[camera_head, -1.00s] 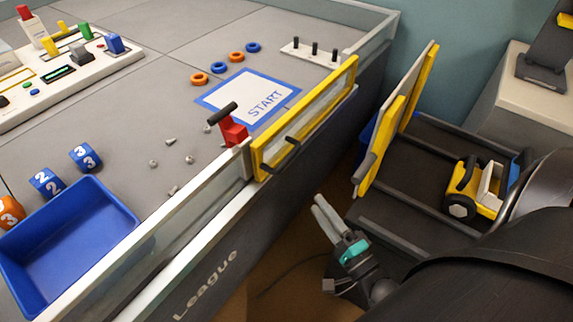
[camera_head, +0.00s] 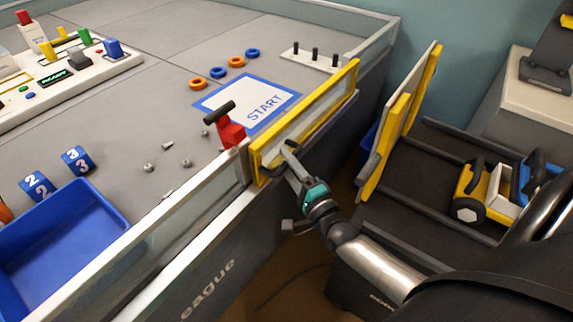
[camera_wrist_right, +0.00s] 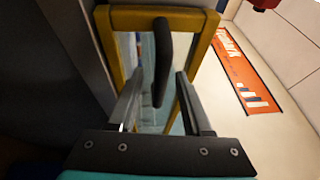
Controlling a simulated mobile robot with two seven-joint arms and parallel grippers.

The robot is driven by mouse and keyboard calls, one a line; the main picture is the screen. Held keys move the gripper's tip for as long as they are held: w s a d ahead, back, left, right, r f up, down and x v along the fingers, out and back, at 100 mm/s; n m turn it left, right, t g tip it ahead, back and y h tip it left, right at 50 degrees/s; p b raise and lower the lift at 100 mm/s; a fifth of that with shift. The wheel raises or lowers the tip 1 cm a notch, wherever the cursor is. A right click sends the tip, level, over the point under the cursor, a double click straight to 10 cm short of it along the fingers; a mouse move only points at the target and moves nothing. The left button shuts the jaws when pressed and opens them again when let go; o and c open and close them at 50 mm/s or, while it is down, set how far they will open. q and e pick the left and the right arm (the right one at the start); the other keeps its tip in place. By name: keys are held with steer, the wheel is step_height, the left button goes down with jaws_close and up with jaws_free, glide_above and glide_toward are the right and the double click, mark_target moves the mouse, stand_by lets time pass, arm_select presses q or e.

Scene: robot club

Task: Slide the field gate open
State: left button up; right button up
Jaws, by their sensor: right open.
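The field gate (camera_head: 308,115) is a yellow-framed clear panel in the near field wall, left of the yellow-edged cart. It also shows in the wrist view (camera_wrist_right: 201,20), with its dark bar handle (camera_wrist_right: 162,55) on the front. My right gripper (camera_head: 286,160) is at the gate's near end by the handle. In the wrist view its fingers (camera_wrist_right: 158,88) are open, with the handle's end between them and a gap on each side. A red block with a black lever (camera_head: 232,132) stands beside the gate's near end. My left gripper is out of view.
A blue bin (camera_head: 62,240) sits inside the field at the near left. Several small grey parts (camera_head: 167,146) and rings (camera_head: 236,62) lie on the field floor. A cart (camera_head: 430,185) with a yellow toy vehicle stands to the right, close to my arm.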

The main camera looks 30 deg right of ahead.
steer(key=shift+w, duration=0.25)
jaws_close()
stand_by(1.4)
